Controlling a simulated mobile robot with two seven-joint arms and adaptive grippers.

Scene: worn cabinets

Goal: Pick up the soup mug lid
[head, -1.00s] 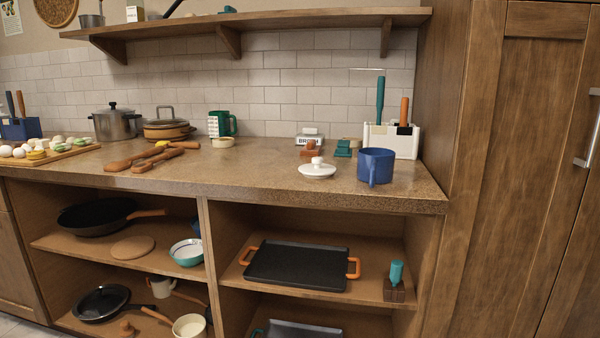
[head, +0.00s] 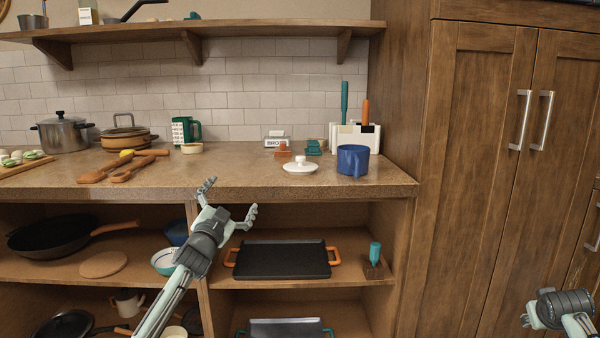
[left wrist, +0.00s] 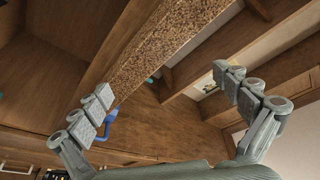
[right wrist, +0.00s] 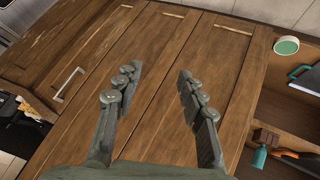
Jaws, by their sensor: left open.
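The white soup mug lid (head: 300,168) with its round knob lies on the brown countertop, near the front edge. The blue mug (head: 353,160) stands to its right, apart from it. My left gripper (head: 229,200) is open and empty in front of the counter's edge, left of the lid and lower in the picture. In the left wrist view a blue piece, seemingly the mug (left wrist: 112,124), shows beside a finger; I do not see the lid there. My right gripper (right wrist: 160,70) is open and empty before the tall cabinet doors, far right of the lid.
Behind the lid are a small orange-brown item (head: 283,153), a green item (head: 313,147) and a white utensil holder (head: 355,138). Wooden utensils (head: 125,167) lie to the left. The tall cabinet (head: 470,180) bounds the right side. Counter left of the lid is clear.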

